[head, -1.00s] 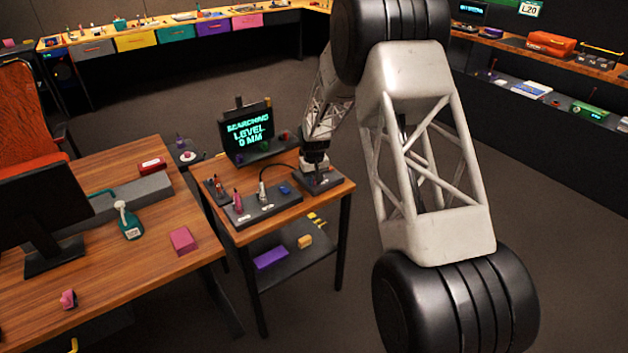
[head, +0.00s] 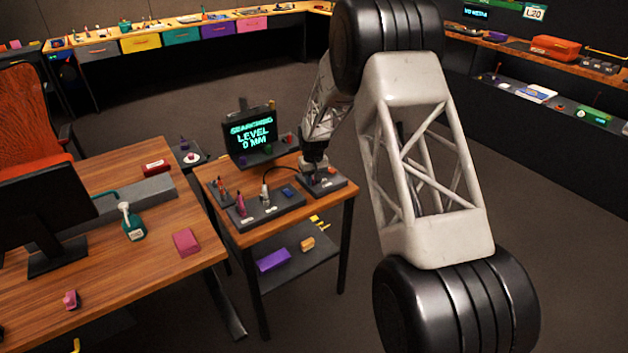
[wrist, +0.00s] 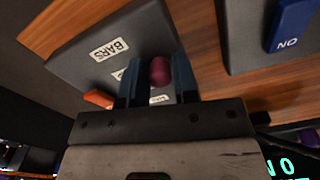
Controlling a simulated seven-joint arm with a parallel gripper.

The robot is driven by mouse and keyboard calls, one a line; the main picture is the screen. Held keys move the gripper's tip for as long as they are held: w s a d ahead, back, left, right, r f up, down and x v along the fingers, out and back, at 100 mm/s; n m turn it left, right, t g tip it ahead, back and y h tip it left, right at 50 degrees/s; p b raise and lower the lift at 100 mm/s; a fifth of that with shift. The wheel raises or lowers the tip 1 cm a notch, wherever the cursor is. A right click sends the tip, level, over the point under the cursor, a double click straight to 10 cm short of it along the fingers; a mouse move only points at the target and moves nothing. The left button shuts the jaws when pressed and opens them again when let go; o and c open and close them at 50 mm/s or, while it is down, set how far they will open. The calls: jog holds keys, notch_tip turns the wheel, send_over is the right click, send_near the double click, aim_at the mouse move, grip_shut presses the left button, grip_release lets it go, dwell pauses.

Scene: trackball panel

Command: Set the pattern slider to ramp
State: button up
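The slider panel (head: 326,187) is a small dark grey box at the right end of the small wooden table. In the wrist view the panel (wrist: 80,62) shows a white "BARS" label (wrist: 109,49) and a second label, mostly hidden behind a finger. A dark red knob (wrist: 159,71), apparently the slider's handle, stands between the two blue fingers of my gripper (wrist: 157,80). In the head view my gripper (head: 314,168) is low over the panel. No "ramp" label is readable.
A blue switch (wrist: 291,25) sits on the neighbouring panel (head: 262,212), which also carries pink and white bottle-like items. An orange piece (wrist: 97,98) lies by the slider panel's edge. A screen (head: 250,135) behind reads "SEARCHING LEVEL 0 MM".

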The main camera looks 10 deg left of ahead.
jog(key=o, duration=0.3)
jog(key=shift+r, duration=0.15)
jog(key=shift+r, duration=3.8)
